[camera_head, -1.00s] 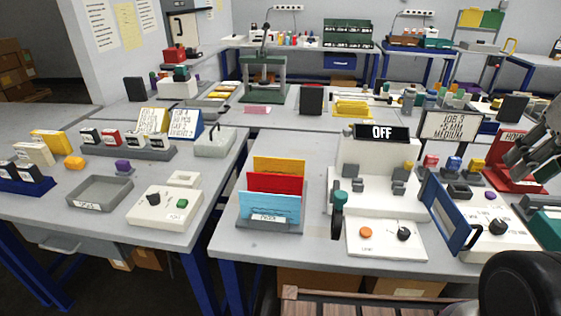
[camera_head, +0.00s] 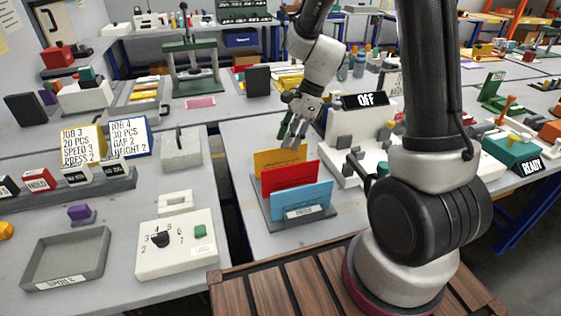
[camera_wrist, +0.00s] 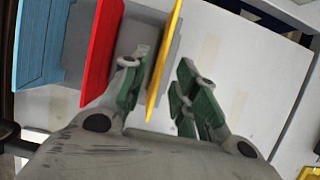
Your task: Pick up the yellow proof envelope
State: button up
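The yellow proof envelope (camera_head: 276,160) stands upright at the back of a grey rack (camera_head: 262,207), behind a red envelope (camera_head: 289,176) and a light blue envelope (camera_head: 302,201). My gripper (camera_head: 293,137) is above the yellow envelope's top edge, pointing down. In the wrist view the yellow envelope (camera_wrist: 163,62) lies between the two open fingers (camera_wrist: 155,100), one on each side. The left finger is in the gap between the red envelope (camera_wrist: 103,52) and the yellow one. I cannot tell whether either finger touches the yellow envelope.
A white device with an OFF sign (camera_head: 364,101) stands right of the rack, partly hidden by my arm. A white box with a dial (camera_head: 177,246) and a grey tray (camera_head: 66,258) are on the left table. A gap separates the two tables.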

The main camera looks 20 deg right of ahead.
aim_at(281, 156)
jog(key=x, duration=0.7)
jog(key=shift+w+d+f, duration=0.1)
jog(key=shift+d+f, duration=0.05)
grip_shut()
